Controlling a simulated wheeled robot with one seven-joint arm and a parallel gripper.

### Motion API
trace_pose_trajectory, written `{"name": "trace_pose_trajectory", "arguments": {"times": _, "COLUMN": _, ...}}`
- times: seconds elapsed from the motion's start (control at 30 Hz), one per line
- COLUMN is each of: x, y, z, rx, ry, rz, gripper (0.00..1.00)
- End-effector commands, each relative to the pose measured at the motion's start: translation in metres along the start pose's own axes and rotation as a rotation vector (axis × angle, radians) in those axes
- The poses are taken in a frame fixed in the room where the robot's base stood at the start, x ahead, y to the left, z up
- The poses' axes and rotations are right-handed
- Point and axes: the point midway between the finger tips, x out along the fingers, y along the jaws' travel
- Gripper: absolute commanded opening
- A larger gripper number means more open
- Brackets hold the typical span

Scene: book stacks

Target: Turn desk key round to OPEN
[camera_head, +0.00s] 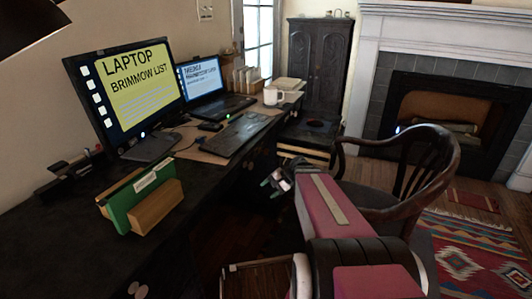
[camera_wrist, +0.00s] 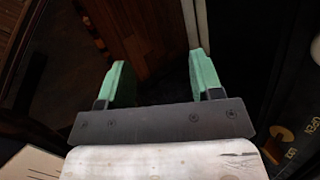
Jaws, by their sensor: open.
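My gripper (camera_head: 271,187) is open and empty, in front of the desk's right part and below its top. In the wrist view its two green fingers (camera_wrist: 160,75) stand apart with nothing between them. At the lower right of the wrist view, a round tan plate (camera_wrist: 282,132) with a dark centre sits on a dark panel with pale lettering (camera_wrist: 291,153).
A wooden chair (camera_head: 440,175) stands close to the right of my arm. On the desk are a monitor (camera_head: 125,95), a laptop (camera_head: 225,105), a white mug (camera_head: 272,96) and a green folder (camera_head: 130,205) in a wooden holder. A fireplace (camera_head: 450,100) is behind.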

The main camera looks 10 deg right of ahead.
Motion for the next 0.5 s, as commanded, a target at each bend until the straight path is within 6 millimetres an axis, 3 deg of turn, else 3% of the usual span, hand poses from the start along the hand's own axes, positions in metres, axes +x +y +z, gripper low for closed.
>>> {"name": "trace_pose_trajectory", "arguments": {"times": 0.03, "x": -0.006, "y": -0.006, "z": -0.015, "rx": 0.051, "ry": -0.004, "rz": -0.076, "gripper": 0.6}}
{"name": "trace_pose_trajectory", "arguments": {"times": 0.3, "x": -0.06, "y": -0.042, "z": -0.073, "rx": 0.305, "ry": -0.058, "rz": -0.525, "gripper": 0.6}}
{"name": "trace_pose_trajectory", "arguments": {"times": 0.5, "x": -0.101, "y": -0.053, "z": -0.102, "rx": 0.41, "ry": -0.095, "rz": -0.758, "gripper": 0.6}}
